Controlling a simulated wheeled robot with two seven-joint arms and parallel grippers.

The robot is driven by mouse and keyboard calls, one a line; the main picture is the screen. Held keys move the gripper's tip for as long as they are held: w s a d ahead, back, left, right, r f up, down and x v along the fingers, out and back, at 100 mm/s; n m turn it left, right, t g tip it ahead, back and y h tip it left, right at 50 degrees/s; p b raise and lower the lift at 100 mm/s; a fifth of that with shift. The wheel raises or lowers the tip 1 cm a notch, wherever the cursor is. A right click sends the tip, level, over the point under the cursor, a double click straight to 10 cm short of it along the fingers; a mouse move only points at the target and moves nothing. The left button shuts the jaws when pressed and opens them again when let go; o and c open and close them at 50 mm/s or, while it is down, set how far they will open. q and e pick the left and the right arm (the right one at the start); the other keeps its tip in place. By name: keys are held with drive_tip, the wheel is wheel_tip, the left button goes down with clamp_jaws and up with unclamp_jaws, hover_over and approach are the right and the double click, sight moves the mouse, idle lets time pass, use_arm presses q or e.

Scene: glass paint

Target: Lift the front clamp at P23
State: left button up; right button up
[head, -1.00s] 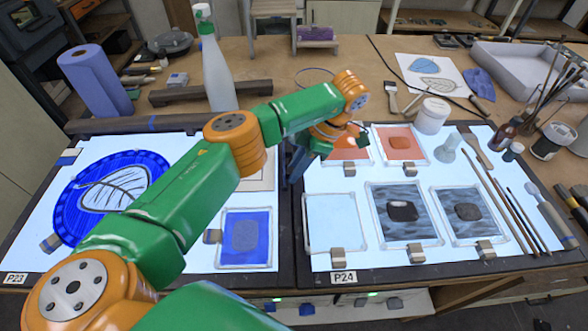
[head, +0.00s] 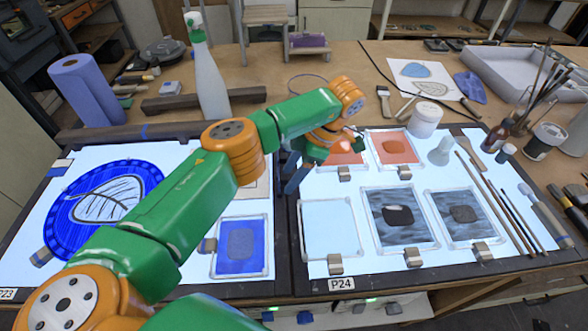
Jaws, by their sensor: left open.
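The light panel labelled P23 (head: 170,155) lies at the left. A round blue glass piece with a white leaf (head: 62,215) rests on it. A small clamp with a tan and grey body (head: 41,257) sits at the front left rim of the round piece. Another clamp (head: 208,246) sits at the left edge of a blue square tile (head: 242,248). My left arm crosses over P23 and hides part of it. My left gripper (head: 296,176) is open and empty above the gap between the two panels, well right of the front clamp. My right gripper is out of view.
Panel P24 (head: 345,180) at the right holds several framed tiles with clamps, plus brushes. A spray bottle (head: 208,80), a blue roll (head: 88,92) and wooden bars (head: 205,99) stand behind P23. A further clamp (head: 58,168) is at the back left.

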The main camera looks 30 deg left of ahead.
use_arm(q)
drive_tip(key=v, duration=0.3)
drive_tip(key=shift+r, duration=0.1)
drive_tip(key=p+v, duration=0.3)
drive_tip(key=shift+d+r, duration=0.2)
drive_tip(key=shift+w+f, duration=0.1)
